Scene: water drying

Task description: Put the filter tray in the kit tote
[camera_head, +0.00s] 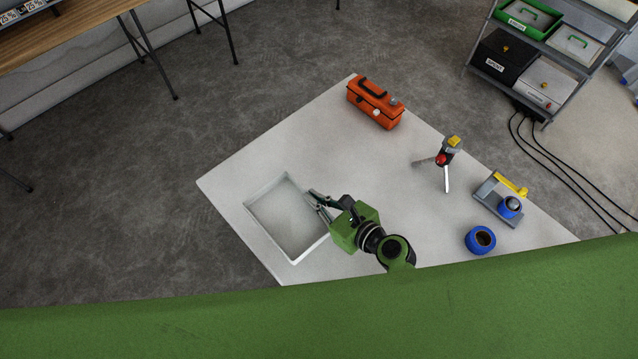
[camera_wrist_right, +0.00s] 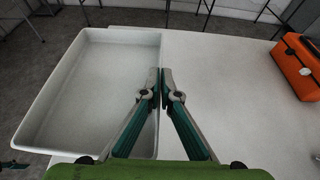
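The kit tote appears to be the open white box (camera_head: 268,243) on the left of the white table, and its inside looks empty. It also shows at left in the right wrist view (camera_wrist_right: 72,153). My right gripper (camera_head: 311,199) is over the tote's right side. Its fingertips are together with nothing visible between them, as the right wrist view shows (camera_wrist_right: 161,82). No part is labelled as the filter tray; a grey tray-like piece (camera_head: 489,201) with a yellow bar and a blue round part lies at the table's right.
An orange toolbox (camera_head: 374,106) stands at the table's far corner. The table (camera_head: 375,170) between toolbox and tote is clear. A shelf rack (camera_head: 560,67) stands beyond.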

